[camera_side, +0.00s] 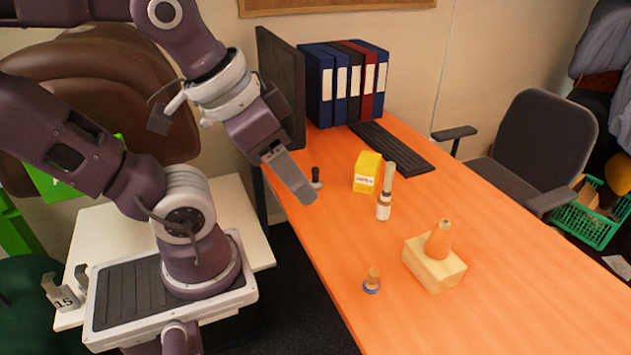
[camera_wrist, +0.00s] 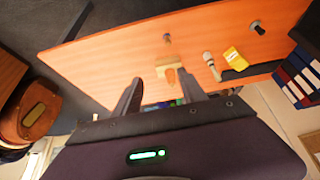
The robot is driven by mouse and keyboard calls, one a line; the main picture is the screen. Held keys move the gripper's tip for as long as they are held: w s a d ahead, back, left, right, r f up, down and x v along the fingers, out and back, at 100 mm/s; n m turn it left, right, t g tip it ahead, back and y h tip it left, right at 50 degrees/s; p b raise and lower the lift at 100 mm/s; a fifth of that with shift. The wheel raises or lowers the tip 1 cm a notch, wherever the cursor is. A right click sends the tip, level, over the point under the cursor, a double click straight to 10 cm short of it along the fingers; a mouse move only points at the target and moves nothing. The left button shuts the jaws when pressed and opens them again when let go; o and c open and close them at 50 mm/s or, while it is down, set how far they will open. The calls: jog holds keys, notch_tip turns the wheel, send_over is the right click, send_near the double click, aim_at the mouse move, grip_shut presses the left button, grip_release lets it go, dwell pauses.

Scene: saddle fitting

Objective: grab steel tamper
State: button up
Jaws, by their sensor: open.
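What looks like the steel tamper, a small piece with a black upright handle (camera_side: 316,174) on a greyish base, stands near the left edge of the orange desk in the side view. In the wrist view it shows as a small dark shape (camera_wrist: 256,27) at upper right. My gripper (camera_side: 304,194) hangs above the desk's left edge, in front of the tamper in the side picture and apart from it. In the wrist view my gripper (camera_wrist: 160,92) has its two fingers spread wide with nothing held between them.
A small blue-based knob (camera_side: 372,282) stands nearer. Keyboard (camera_side: 392,149), monitor (camera_side: 281,88) and binders (camera_side: 342,84) fill the back.

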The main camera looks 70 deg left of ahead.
jog(key=w+d+r+n+t+h, duration=0.1)
jog(key=w+d+r+t+h, duration=0.15)
jog(key=w+r, duration=0.8)
jog(key=w+a+r+n+t+y, duration=0.25)
jog(key=w+a, duration=0.35)
jog(key=w, duration=0.3)
jog(key=w+a+r+n+t+y, duration=0.1)
jog(key=w+a+n, duration=0.3)
jog(key=w, duration=0.5)
jog(key=w+a+n+y, duration=0.1)
jog(key=w+a+y, duration=0.2)
jog(key=a, duration=0.6)
jog(key=n+g+y, duration=1)
jog(key=g+y, duration=0.1)
jog(key=g, duration=0.1)
send_over(313, 171)
jog(key=d, duration=0.3)
notch_tip(313, 171, down, 10)
jog(key=shift+m, duration=0.25)
notch_tip(313, 171, down, 37)
jog(key=shift+w+d+f, duration=0.1)
jog(key=shift+w+f, duration=0.05)
jog(key=shift+f, duration=0.05)
jog(key=x, duration=0.4)
jog(key=w+f+x, duration=0.1)
jog(key=x, duration=0.1)
jog(key=shift+a+f, duration=0.15)
jog(key=shift+a, duration=0.3)
grip_shut()
